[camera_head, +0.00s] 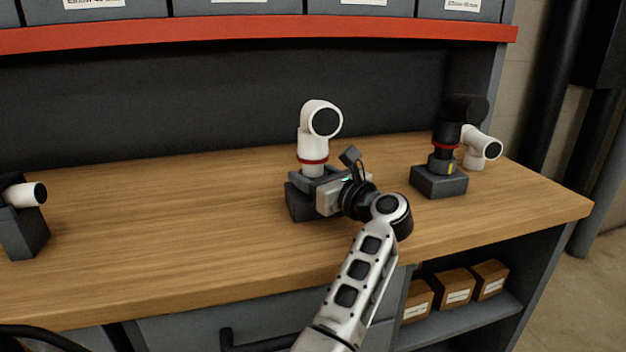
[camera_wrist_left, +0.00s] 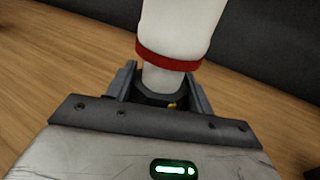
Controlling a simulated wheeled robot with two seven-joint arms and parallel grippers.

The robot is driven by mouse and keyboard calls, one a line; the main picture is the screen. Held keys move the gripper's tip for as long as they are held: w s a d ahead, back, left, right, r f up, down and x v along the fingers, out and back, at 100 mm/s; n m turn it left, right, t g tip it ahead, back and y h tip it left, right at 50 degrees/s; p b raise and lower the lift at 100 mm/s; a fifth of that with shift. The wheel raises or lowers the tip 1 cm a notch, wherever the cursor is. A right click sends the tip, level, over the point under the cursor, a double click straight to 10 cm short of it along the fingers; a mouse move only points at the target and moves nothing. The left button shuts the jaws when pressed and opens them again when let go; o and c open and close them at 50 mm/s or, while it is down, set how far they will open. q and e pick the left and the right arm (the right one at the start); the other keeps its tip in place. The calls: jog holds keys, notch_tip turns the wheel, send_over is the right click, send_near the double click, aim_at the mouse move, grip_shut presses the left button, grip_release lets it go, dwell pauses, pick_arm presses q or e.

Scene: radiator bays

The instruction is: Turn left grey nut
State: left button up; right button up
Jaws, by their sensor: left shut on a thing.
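A white elbow fitting with a red band (camera_head: 313,143) stands upright in a dark block (camera_head: 300,205) in the middle of the bench. Its lower white body also shows in the left wrist view (camera_wrist_left: 176,30). My left gripper (camera_head: 314,177) reaches it from the front at the base. In the left wrist view, my two fingers (camera_wrist_left: 163,88) lie on either side of a dark grey nut (camera_wrist_left: 150,97) below the red band and are shut on it. A small yellow mark shows on the nut. The fingers and palm hide much of the nut. My right gripper is out of view.
A black body with a red ring and white elbow (camera_head: 480,143) stands in another dark block (camera_head: 438,182) at right. A third block (camera_head: 22,232) with a white fitting is at far left. The wooden bench (camera_head: 170,215) is clear between them. A red shelf edge (camera_head: 250,30) runs above.

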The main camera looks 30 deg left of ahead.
pick_arm(q)
jog(key=o, duration=1)
jog(key=b+v, duration=0.2)
jog(key=v, duration=1.4)
jog(key=shift+s, duration=0.15)
